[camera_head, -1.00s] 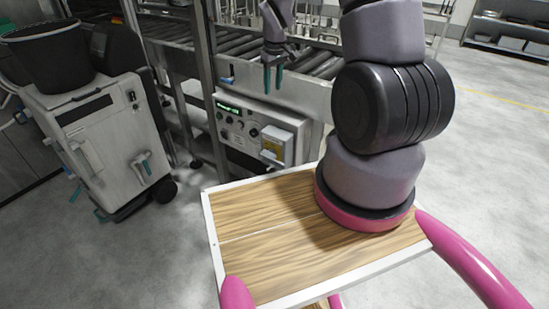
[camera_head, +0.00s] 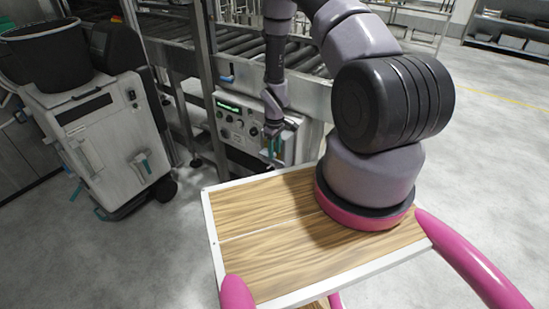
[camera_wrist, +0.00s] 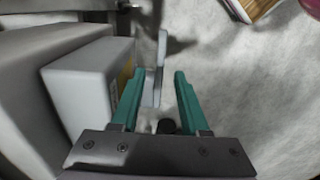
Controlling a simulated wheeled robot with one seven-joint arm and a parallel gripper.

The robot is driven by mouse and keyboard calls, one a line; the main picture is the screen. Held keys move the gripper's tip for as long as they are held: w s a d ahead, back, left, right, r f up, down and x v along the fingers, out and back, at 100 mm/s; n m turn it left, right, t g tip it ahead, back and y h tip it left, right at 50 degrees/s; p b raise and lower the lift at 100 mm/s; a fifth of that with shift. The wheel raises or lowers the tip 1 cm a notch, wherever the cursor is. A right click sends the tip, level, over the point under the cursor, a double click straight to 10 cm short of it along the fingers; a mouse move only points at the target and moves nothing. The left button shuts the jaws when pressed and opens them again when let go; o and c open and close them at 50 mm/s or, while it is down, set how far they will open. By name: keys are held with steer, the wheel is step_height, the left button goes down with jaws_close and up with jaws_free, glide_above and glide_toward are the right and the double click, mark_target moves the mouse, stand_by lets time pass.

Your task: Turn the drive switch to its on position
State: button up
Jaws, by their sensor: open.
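The grey control panel (camera_head: 229,123) with a lit green display, dark knobs and small buttons is on the machine's side below the rollers in the head view. I cannot tell for sure which control is the drive switch. My gripper (camera_head: 272,152) is in front of the panel's right part, covering much of the pale box there. In the wrist view my gripper (camera_wrist: 154,84) is open, its teal fingers apart. A thin grey upright plate (camera_wrist: 158,72) shows between the fingers; contact cannot be told. The pale box (camera_wrist: 80,98) with a yellow face is left of the fingers.
A grey cart (camera_head: 100,135) carrying a dark bin (camera_head: 48,55) stands at left. The grey floor (camera_head: 470,180) at right is open.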

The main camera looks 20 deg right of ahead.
steer(key=shift+f, duration=1.95)
jaws_close()
